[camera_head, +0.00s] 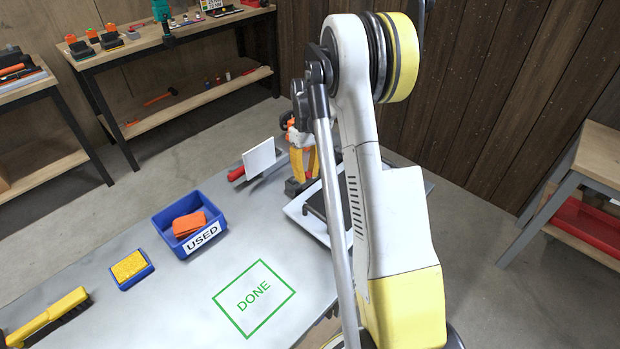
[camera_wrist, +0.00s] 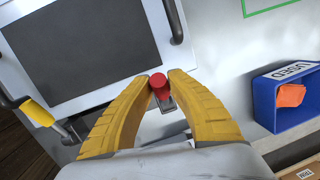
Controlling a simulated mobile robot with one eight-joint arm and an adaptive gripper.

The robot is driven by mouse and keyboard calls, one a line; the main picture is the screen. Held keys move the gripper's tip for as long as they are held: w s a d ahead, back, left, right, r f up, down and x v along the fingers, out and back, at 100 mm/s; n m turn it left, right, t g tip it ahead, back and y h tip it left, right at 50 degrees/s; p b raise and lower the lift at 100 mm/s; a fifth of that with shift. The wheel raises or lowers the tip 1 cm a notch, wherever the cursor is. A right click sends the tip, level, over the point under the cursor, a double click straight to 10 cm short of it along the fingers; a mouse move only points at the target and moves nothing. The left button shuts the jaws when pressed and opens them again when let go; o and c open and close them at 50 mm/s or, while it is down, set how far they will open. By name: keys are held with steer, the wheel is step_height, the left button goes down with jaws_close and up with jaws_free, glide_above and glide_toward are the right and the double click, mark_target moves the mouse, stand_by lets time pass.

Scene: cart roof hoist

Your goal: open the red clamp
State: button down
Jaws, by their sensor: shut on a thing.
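The red clamp's rounded red handle (camera_wrist: 158,80) is between the two yellow fingertips of my gripper (camera_wrist: 161,86) in the wrist view. The gripper is shut on it. Below the handle is a small metal part of the clamp, partly hidden by the fingers. The clamp is at the edge of a white-framed device with a dark panel (camera_wrist: 88,48). In the head view my gripper (camera_head: 304,165) points down at the table's far end, beside the device (camera_head: 297,212), and the clamped handle cannot be made out there.
A yellow handle (camera_wrist: 39,112) is at the device's other side. A white plate (camera_head: 259,159) and a red grip (camera_head: 236,173) stand left of my gripper. A blue USED bin (camera_head: 166,239) holds an orange cloth (camera_head: 189,224). The green DONE square (camera_head: 254,299) is empty.

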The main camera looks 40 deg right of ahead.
steer(key=shift+w+a+r+g, duration=0.1)
steer(key=shift+w+r+g, duration=0.15)
steer(key=shift+w+g, duration=0.3)
steer(key=shift+w+a+r+g, duration=0.1)
steer(key=shift+w+r+g, duration=0.2)
steer(key=shift+g, duration=0.45)
steer(key=shift+w, duration=0.1)
steer(key=c, duration=1.2)
jaws_free()
steer(key=v, duration=1.2)
steer(key=shift+w+a, duration=0.1)
steer(key=shift+c, duration=0.7)
